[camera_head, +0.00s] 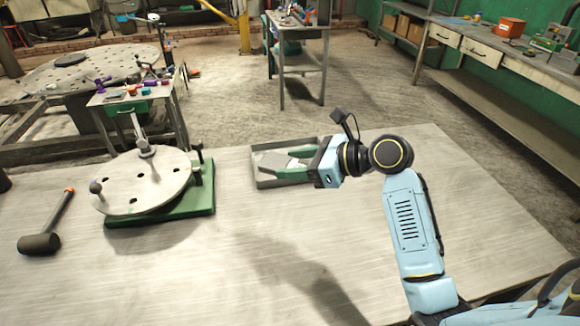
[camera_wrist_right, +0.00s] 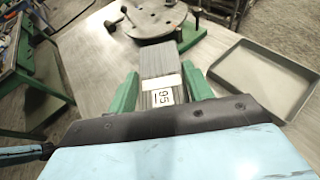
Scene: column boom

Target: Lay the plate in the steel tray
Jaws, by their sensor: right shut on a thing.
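The plate (camera_head: 272,161) is a flat grey rectangular piece. In the right wrist view the plate (camera_wrist_right: 160,70) carries a white label reading 95. My right gripper (camera_head: 291,168) has green fingers shut on the plate, one on each side; they also show in the wrist view (camera_wrist_right: 159,86). The plate points away from the wrist, towards the round disc. The steel tray (camera_head: 254,173) is a shallow grey open box on the table. In the head view the plate overlaps it, but in the wrist view the tray (camera_wrist_right: 272,75) lies to the right of the plate and looks empty. My left gripper is out of view.
A round disc fixture (camera_head: 140,185) with posts stands on a green base (camera_head: 190,208) left of the tray. A black mallet (camera_head: 42,240) lies at far left. The table (camera_head: 200,285) is bare in front, with a shadow on it.

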